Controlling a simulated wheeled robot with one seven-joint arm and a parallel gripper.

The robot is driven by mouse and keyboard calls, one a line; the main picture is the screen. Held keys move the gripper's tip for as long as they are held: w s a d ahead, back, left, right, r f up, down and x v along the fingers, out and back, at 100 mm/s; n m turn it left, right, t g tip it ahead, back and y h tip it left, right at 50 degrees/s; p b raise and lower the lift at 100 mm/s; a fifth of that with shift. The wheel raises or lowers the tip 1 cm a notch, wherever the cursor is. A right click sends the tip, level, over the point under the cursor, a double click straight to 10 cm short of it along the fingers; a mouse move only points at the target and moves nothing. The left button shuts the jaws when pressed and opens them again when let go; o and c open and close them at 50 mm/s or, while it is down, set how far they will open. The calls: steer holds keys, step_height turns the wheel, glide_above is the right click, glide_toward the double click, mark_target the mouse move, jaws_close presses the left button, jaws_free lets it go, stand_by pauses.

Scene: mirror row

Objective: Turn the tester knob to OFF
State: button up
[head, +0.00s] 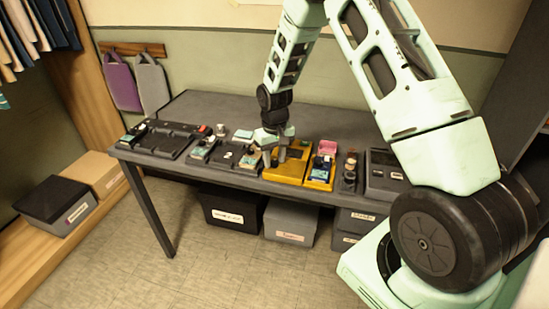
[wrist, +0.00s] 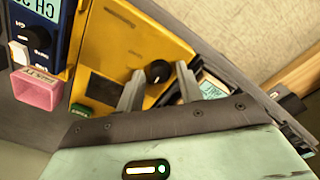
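The tester is a yellow box (head: 297,169) on the grey bench, below my gripper in the head view. In the wrist view the yellow tester (wrist: 125,35) fills the upper middle, with a dark window on its face. Its round black knob (wrist: 157,72) bears a small light mark. My gripper (wrist: 160,70) is open, its two pale fingers on either side of the knob, with a visible gap at each side. I cannot read any OFF label.
A black tray (head: 165,139) and small devices lie to the left. Bins (head: 290,221) stand under the bench. The bench's back (head: 215,105) is clear.

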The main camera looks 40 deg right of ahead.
mark_target(274, 161)
steer(key=shift+o, duration=0.4)
step_height(274, 161, up, 17)
steer(key=b, duration=0.1)
steer(key=shift+r, duration=0.2)
stand_by(0.5)
steer(key=s+a+r+n, duration=0.1)
steer(key=s+a+n, duration=0.1)
steer(key=s+a, duration=0.6)
steer(key=s+a+r+n, duration=0.1)
steer(key=s+a+n, duration=0.3)
steer(key=a, duration=0.8)
steer(key=s+a+f+n, duration=0.1)
steer(key=s+a, duration=0.2)
steer(key=s, duration=0.6)
steer(key=s+a+f+n, duration=0.1)
steer(key=s+a, duration=0.2)
steer(key=s, duration=0.7)
steer(key=shift+s+a+n+y, duration=0.15)
steer(key=shift+a+n+y, duration=0.15)
steer(key=shift+n, duration=0.1)
steer(key=shift+d, duration=0.1)
